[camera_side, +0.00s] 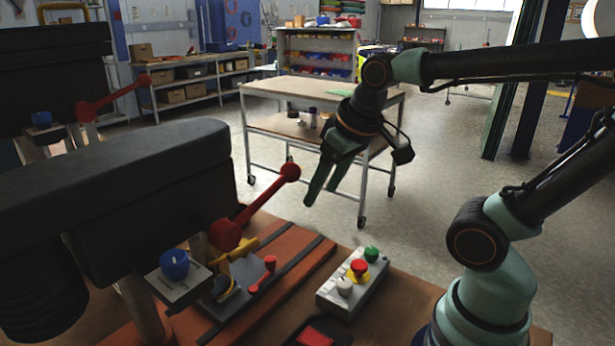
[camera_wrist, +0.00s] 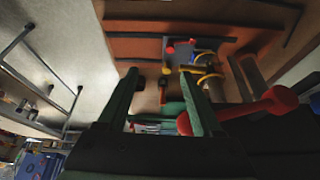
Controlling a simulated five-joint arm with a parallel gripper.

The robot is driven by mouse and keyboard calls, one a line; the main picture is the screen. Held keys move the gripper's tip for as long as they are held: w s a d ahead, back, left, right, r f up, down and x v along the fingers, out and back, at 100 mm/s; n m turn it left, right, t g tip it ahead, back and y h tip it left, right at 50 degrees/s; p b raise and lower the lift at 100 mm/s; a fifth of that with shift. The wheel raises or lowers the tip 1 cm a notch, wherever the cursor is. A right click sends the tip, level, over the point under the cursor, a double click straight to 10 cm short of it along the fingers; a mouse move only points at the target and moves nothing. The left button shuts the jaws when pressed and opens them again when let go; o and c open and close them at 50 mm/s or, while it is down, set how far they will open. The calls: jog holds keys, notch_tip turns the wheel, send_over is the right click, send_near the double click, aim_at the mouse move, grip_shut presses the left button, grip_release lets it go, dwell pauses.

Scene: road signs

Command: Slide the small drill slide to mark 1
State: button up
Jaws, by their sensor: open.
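The drill (camera_side: 150,200) is a large dark machine at the left of the side view, with a red lever (camera_side: 255,205) ending in a red ball. Below its head are a grey plate (camera_side: 228,290) with yellow parts and a small red handle (camera_side: 263,275). A blue knob (camera_side: 175,264) sits on a grey box beside them. I cannot tell which part is the slide, and no mark 1 is readable.
A control box (camera_side: 353,283) with white, red and green buttons stands right of the orange base (camera_side: 285,270). A second dark machine (camera_side: 50,75) with a red lever is behind at left. A wheeled table (camera_side: 270,90) stands farther back. Open air surrounds my gripper.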

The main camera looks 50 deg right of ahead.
jog(key=shift+s+a+n+t, duration=0.15)
jog(key=shift+a+n+t, duration=0.25)
jog(key=shift+a, duration=0.1)
jog(key=shift+o, duration=0.3)
dwell(1.4)
